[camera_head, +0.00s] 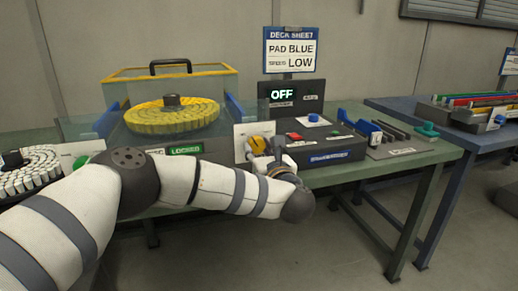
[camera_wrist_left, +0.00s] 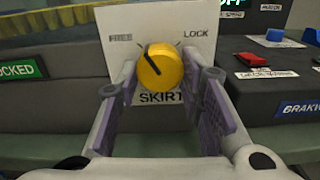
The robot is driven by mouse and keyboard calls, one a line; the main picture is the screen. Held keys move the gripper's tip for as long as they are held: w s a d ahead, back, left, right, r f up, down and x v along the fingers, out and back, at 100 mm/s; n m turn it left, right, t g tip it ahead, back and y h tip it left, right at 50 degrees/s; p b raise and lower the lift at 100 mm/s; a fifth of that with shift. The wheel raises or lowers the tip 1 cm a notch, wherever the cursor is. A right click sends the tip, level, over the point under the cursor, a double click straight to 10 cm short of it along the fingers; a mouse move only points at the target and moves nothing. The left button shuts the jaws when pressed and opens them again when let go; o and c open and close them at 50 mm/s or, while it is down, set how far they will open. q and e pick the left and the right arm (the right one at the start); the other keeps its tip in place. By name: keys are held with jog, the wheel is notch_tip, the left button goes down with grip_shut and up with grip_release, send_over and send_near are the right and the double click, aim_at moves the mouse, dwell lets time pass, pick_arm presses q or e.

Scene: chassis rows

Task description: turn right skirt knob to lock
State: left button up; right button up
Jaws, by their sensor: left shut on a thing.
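The skirt knob (camera_wrist_left: 160,66) is round and yellow with a black pointer line, mounted on a white plate (camera_wrist_left: 120,18) marked FREE at left, LOCK at right and SKIRT below. Its pointer line slants to the upper left, towards FREE. In the head view the knob (camera_head: 258,145) is partly covered by my left gripper (camera_head: 268,152). In the left wrist view the two purple-padded fingers of my left gripper (camera_wrist_left: 162,78) stand on either side of the knob, holding it. My right gripper is in neither view.
A green LOCKED sign (camera_head: 185,149) sits left of the plate, below a yellow segmented ring (camera_head: 172,116) with a clear yellow-edged guard. A dark control box with a red button (camera_head: 294,136) and blue knob (camera_head: 313,118) stands close right. A display (camera_head: 282,95) reads OFF.

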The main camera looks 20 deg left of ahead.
pick_arm(q)
jog(key=m+p, duration=0.1)
jog(key=m, duration=0.6)
jog(key=shift+s+a+r, duration=0.1)
jog(key=shift+r, duration=0.05)
jog(key=m+p, duration=0.1)
jog(key=m, duration=0.3)
jog(key=shift+m, duration=1.5)
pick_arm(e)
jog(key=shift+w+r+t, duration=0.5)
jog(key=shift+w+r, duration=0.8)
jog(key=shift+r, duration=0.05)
pick_arm(q)
jog(key=o, duration=1.2)
jog(key=shift+c, duration=0.2)
